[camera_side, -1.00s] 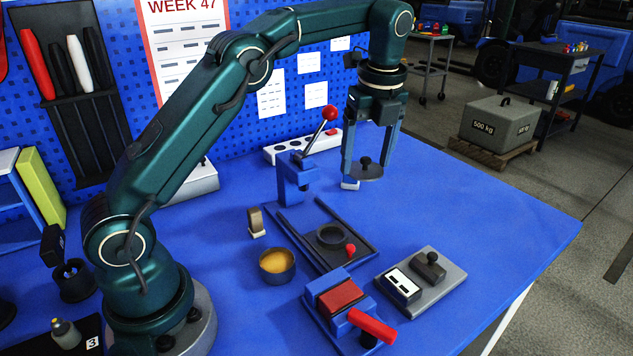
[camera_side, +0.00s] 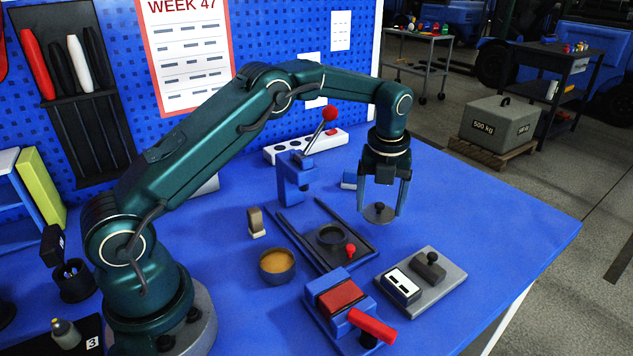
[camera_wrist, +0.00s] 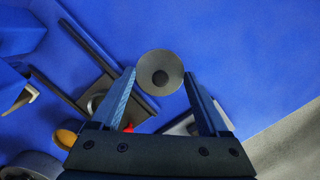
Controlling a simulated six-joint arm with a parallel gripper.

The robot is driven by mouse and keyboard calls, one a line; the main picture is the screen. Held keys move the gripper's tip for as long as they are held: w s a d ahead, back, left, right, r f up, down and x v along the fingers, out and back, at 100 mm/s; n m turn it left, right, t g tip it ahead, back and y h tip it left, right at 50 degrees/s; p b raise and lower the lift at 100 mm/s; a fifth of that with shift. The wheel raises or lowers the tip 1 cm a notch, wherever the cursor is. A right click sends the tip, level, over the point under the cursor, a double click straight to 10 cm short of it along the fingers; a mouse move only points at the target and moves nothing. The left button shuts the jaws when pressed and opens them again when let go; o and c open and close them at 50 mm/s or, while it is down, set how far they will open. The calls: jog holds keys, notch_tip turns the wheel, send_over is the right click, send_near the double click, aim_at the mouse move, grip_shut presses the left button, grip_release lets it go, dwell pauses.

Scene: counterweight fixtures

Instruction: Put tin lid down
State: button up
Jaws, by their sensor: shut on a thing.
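The tin lid (camera_side: 379,214) is a flat grey disc with a dark knob on top. In the wrist view the lid (camera_wrist: 159,74) sits between the tips of my gripper (camera_wrist: 160,76). An open round tin (camera_side: 277,266) with orange-brown contents stands left of the press.
A blue press (camera_side: 295,180) with a red-knobbed lever and dark base plate (camera_side: 355,256) stands left of the lid. A red-handled vise (camera_side: 342,306) and a grey plate with a switch block (camera_side: 422,283) lie nearer the front. The table to the right is clear.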

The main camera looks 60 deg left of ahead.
aim_at(380, 206)
jog(key=shift+f, duration=1.7)
jog(key=shift+f, duration=0.15)
jog(key=o, duration=1.3)
